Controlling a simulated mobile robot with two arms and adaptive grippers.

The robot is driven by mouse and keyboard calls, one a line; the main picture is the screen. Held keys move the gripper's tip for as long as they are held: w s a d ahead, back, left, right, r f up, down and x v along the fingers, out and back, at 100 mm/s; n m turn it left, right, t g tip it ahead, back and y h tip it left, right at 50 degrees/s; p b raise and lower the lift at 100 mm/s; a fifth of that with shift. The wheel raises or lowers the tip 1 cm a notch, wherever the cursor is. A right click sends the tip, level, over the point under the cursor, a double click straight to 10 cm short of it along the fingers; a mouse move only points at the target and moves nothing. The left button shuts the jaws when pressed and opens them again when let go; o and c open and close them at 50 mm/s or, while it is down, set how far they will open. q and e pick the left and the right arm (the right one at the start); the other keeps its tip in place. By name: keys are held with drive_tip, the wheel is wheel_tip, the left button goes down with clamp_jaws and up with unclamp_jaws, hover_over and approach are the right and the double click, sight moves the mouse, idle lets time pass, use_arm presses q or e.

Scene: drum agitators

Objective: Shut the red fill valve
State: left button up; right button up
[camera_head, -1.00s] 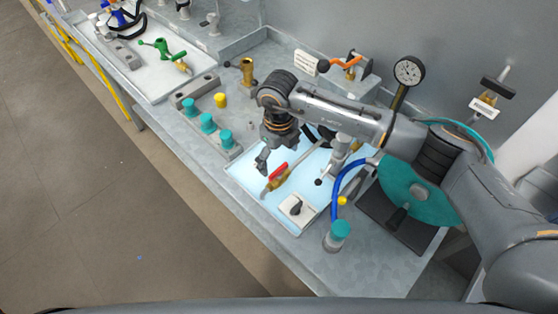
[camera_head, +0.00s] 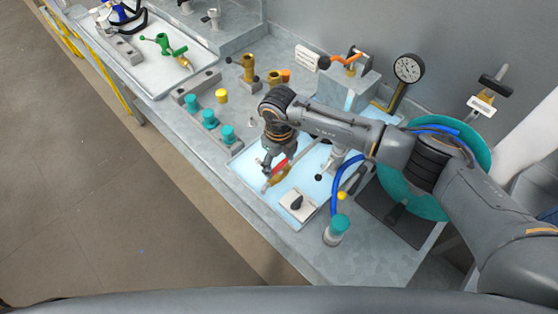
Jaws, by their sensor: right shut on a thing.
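The red fill valve has a brass body (camera_head: 280,176) and a red lever (camera_head: 282,164), and sits over the pale blue tray in the middle of the bench. My right gripper (camera_head: 269,169) reaches down to the valve's left side and is shut on it at the red lever. The fingers hide part of the lever and body, so the exact contact is hard to see. My left gripper is out of view.
A white box with a black knob (camera_head: 297,205) stands just in front of the valve. A blue hose (camera_head: 337,190), a teal-capped post (camera_head: 338,229) and a large teal wheel (camera_head: 440,168) are to the right. Teal-capped posts (camera_head: 209,118) line the left.

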drive_tip(key=shift+f, duration=0.1)
drive_tip(key=m+b, duration=0.2)
drive_tip(key=m, duration=0.1)
drive_tip(key=shift+f+m, duration=0.1)
drive_tip(key=shift+m, duration=0.2)
drive_tip(key=m+b, duration=0.3)
drive_tip(key=m, duration=0.2)
drive_tip(key=m+b, duration=0.2)
drive_tip(key=m, duration=0.3)
drive_tip(key=m+b, duration=0.1)
drive_tip(key=m, duration=0.3)
drive_tip(key=shift+m, duration=0.3)
idle(0.4)
drive_tip(key=o, duration=1.2)
drive_tip(key=shift+c, duration=0.2)
drive_tip(key=shift+r, duration=0.2)
